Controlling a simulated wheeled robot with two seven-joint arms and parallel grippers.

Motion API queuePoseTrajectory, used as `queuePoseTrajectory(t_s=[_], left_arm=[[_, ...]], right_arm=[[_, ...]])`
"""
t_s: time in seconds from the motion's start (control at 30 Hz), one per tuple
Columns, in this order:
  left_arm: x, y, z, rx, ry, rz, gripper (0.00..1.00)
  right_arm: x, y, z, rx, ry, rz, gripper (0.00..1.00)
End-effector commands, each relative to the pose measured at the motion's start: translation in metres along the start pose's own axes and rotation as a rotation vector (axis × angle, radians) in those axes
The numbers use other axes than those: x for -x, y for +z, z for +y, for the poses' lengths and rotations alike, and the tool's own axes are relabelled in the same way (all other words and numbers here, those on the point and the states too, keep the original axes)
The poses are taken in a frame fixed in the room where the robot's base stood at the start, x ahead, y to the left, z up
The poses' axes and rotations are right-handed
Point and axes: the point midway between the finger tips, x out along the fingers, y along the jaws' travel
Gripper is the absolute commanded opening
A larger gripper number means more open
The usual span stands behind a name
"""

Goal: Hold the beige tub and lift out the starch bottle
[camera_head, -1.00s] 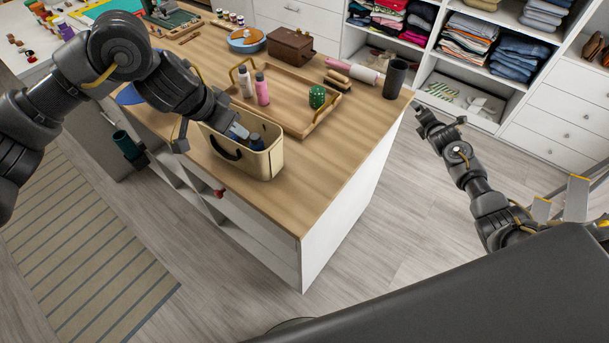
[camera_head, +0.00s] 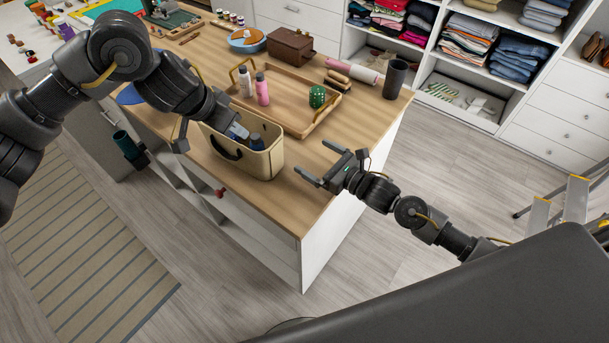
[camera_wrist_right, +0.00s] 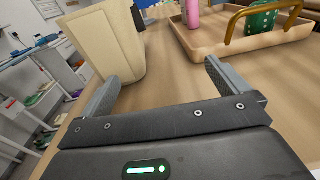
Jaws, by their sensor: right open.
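The beige tub (camera_head: 268,165) stands on the wooden counter near its front edge, a dark handle on its front. It also shows in the right wrist view (camera_wrist_right: 105,45). A dark blue bottle (camera_head: 256,142) stands inside with its top showing; I cannot read whether it is the starch bottle. A light blue-grey shape beside it is partly hidden. My left gripper (camera_head: 208,130) is at the tub's left end, over the rim; whether it is closed on the wall is unclear. My right gripper (camera_head: 312,160) is open and empty, right of the tub and apart from it.
A wooden tray (camera_head: 298,133) behind the tub holds a white bottle (camera_head: 245,80), a pink bottle (camera_head: 262,90) and a green pot (camera_head: 317,97). A dark cup (camera_head: 396,80) stands at the counter's right corner. The counter right of the tub is clear.

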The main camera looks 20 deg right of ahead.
Motion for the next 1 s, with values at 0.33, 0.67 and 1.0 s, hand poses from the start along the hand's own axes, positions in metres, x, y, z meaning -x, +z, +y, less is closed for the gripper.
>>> queuePoseTrajectory(t_s=[0.33,0.67,1.0], left_arm=[[0.000,0.000,0.000,0.000,0.000,0.000,0.36],[0.000,0.000,0.000,0.000,0.000,0.000,0.36],[0.000,0.000,0.000,0.000,0.000,0.000,0.36]], right_arm=[[0.011,0.004,0.070,0.010,0.115,-0.053,1.00],[-0.008,0.006,0.073,0.009,0.116,-0.057,1.00],[-0.068,0.009,0.080,0.008,0.116,-0.056,1.00]])
